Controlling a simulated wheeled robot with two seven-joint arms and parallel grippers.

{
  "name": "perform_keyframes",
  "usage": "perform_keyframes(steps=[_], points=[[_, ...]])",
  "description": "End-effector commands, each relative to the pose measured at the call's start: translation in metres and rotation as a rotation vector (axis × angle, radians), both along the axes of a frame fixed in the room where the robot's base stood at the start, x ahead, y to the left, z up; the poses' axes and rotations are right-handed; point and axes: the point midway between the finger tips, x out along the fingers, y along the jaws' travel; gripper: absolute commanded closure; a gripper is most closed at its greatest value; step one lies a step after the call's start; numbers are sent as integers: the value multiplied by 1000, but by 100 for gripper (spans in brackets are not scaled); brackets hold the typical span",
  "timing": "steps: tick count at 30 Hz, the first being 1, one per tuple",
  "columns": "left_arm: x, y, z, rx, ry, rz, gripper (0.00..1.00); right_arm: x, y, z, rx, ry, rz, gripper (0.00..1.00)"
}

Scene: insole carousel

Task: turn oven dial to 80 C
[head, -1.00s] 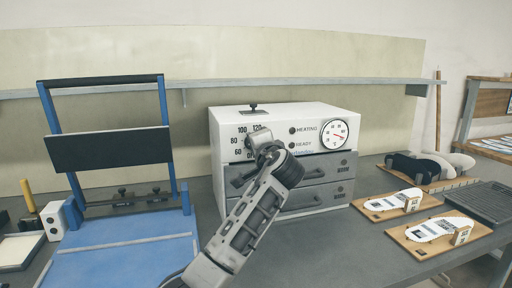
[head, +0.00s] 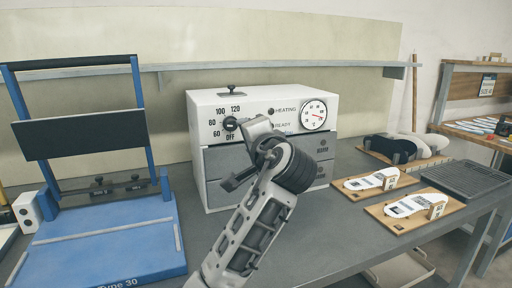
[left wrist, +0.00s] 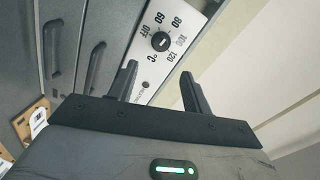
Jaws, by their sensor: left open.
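The white oven (head: 262,97) stands on the bench with its black round dial (head: 230,124) at the left of its front. Its labels run OFF, 60, 80, 100 and 120. In the left wrist view the dial (left wrist: 161,42) lies just beyond and between my open fingertips, apart from them. Its pointer mark is too small to read surely. My left gripper (left wrist: 158,72) is open and empty. In the head view my left arm rises before the oven, its wrist just right of the dial; the fingers are hard to make out there. My right gripper is not in view.
Grey drawers (head: 215,165) with handles sit below the dial panel. A round gauge (head: 314,115) is at the panel's right. A blue press (head: 110,240) stands left. Boards with insoles (head: 372,180) and a dark tray (head: 465,178) lie right.

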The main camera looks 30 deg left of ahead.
Motion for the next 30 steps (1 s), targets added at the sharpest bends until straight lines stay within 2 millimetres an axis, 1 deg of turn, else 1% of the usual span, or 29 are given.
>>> perform_keyframes(steps=[1,3,6,9,14,26,30], points=[[-7,-10,0,-2,-2,-3,51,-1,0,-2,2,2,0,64],[-15,-18,1,-2,-1,-2,51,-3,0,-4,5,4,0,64],[-24,-28,2,0,0,-2,51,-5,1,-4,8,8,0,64],[-29,-34,3,0,1,-1,51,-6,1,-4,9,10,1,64],[-33,-37,4,0,1,0,51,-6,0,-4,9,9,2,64],[-32,-37,4,1,1,0,51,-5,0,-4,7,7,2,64],[-32,-37,4,1,1,0,51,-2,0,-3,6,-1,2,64]])
